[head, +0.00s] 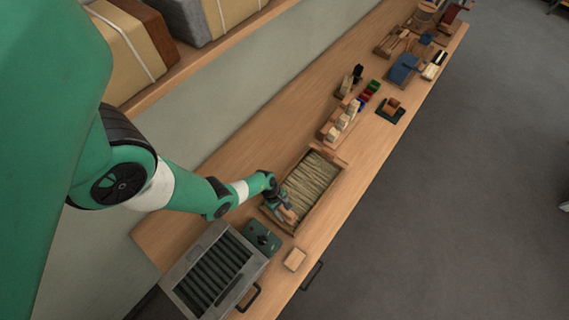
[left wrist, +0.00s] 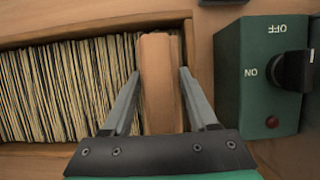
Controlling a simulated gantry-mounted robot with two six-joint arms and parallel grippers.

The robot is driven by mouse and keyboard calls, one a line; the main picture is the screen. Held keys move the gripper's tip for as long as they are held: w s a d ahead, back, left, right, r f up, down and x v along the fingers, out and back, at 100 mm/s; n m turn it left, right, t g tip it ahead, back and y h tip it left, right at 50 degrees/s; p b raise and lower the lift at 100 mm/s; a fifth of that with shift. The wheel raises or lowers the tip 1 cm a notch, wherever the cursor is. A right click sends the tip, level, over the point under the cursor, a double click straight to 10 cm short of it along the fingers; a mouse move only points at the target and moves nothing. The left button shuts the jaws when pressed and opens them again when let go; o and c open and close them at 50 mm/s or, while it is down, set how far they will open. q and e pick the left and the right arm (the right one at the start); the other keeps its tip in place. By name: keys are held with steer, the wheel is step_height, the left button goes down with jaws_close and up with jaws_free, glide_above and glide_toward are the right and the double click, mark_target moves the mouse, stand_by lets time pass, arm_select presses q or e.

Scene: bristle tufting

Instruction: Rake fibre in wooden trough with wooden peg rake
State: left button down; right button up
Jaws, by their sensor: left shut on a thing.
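The wooden trough (head: 328,163) lies on the bench and is filled with pale straw-like fibre (head: 310,183). In the left wrist view the fibre (left wrist: 65,90) shows as closely packed strands beside the gripper. My left gripper (head: 285,208) is at the trough's near end. It is shut on a wooden piece (left wrist: 160,85), seemingly the peg rake, which stands between its fingers at the end of the fibre. The rake's pegs are hidden. I cannot tell whether it touches the fibre. My right gripper is not in view.
A green switch box (head: 262,238) with an OFF/ON knob (left wrist: 295,70) stands close beside the trough's near end. A small wooden block (head: 295,259) lies near the bench edge. Blocks and tools stand farther up the bench.

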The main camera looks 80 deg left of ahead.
arm_select(q)
steer(key=shift+w+a+f+b, duration=0.2)
steer(key=shift+w+a+b, duration=0.2)
steer(key=shift+w+a, duration=0.15)
steer(key=shift+w+a+r, duration=0.15)
steer(key=shift+w+a, duration=0.1)
steer(key=shift+a, duration=0.05)
steer(key=shift+s+d, duration=0.1)
steer(key=shift+s+d+r+p, duration=0.15)
steer(key=shift+s+d+p, duration=0.4)
steer(key=shift+s+d, duration=0.25)
steer(key=shift+d, duration=0.05)
